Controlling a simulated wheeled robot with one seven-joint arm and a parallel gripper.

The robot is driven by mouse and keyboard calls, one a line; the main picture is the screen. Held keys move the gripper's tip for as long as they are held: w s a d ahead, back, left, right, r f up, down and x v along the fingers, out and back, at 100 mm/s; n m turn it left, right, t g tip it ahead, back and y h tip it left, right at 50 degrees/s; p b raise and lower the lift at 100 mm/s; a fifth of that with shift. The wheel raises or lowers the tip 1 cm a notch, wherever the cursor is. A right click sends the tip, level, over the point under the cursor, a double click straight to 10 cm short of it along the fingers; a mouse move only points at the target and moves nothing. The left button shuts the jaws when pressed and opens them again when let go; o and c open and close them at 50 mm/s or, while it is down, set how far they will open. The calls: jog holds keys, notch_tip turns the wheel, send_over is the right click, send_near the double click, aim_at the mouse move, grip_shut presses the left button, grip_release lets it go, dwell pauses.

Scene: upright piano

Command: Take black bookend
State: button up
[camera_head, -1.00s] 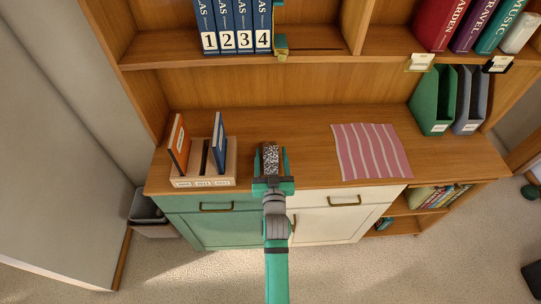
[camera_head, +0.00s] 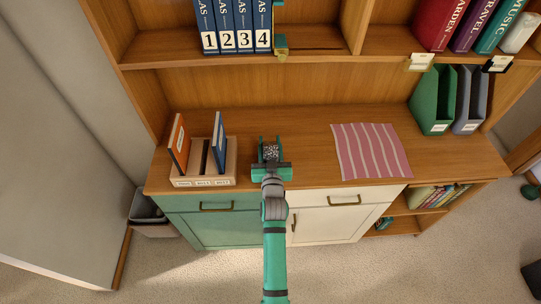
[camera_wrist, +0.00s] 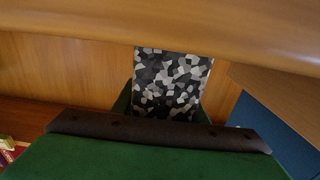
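The black bookend (camera_head: 270,153) appears to be the block speckled in black, grey and white at the front middle of the wooden counter. My gripper (camera_head: 270,145) is around it, with one teal finger close against each side. The gap between the fingers is about the block's width, so my gripper looks shut on it. In the wrist view, the speckled face (camera_wrist: 172,82) fills the space between the green fingertips. Its lower end is hidden by my gripper. I cannot tell whether it still touches the counter.
A wooden holder (camera_head: 205,173) with an orange book and a blue book stands to the left. A pink striped cloth (camera_head: 371,151) lies to the right. Numbered blue volumes (camera_head: 235,25) stand on the shelf above, beside a tan and teal object (camera_head: 281,47). Green and grey file holders stand far right.

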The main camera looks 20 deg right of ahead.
grip_shut()
jog(key=shift+r, duration=0.1)
jog(key=shift+w+r, duration=0.1)
